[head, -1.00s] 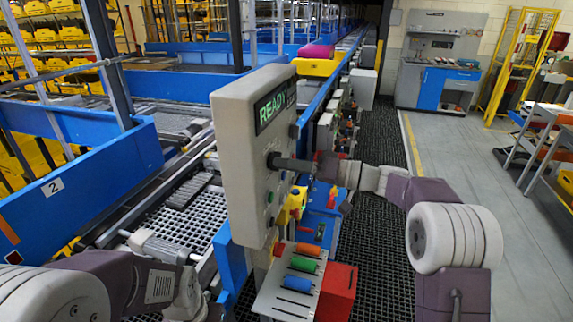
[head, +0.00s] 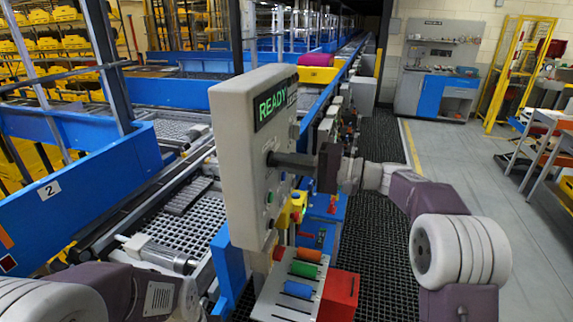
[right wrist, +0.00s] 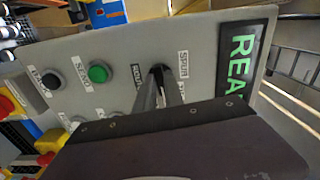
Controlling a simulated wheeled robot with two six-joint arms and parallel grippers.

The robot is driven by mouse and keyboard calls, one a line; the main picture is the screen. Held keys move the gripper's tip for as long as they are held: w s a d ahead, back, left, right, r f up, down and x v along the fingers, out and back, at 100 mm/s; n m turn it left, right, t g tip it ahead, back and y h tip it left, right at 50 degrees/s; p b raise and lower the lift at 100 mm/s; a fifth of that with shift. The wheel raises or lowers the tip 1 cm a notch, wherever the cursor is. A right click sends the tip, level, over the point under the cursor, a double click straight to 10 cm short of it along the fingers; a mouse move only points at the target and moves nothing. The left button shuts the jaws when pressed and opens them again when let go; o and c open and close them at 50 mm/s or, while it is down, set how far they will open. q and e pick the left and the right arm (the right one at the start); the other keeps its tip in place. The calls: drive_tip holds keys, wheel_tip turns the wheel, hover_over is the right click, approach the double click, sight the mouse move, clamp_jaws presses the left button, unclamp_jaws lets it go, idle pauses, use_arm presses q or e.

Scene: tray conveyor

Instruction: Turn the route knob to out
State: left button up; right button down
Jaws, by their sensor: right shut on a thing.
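A grey control panel (head: 245,190) stands upright in the middle of the head view, with a green READY display (head: 274,103). My right gripper (head: 277,159) reaches in from the right, fingers against the panel face below the display. In the right wrist view, its fingers (right wrist: 158,82) are shut on the route knob (right wrist: 157,70), a dark piece mostly hidden between them. A SPUR label (right wrist: 183,66) is beside the knob; another label on its other side is hard to read. I cannot read an "out" label. Only my left arm shows at the lower left, not its fingertips.
A green button (right wrist: 99,73) and a black button (right wrist: 50,80) sit beside the knob. Below the panel are a yellow-housed control (head: 297,205), a rack with coloured cylinders (head: 297,289) and a red box (head: 340,294).

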drive_tip(key=shift+m+p, duration=1)
drive_tip(key=shift+m, duration=2.4)
drive_tip(key=c, duration=1.4)
unclamp_jaws()
drive_tip(key=shift+c, duration=0.2)
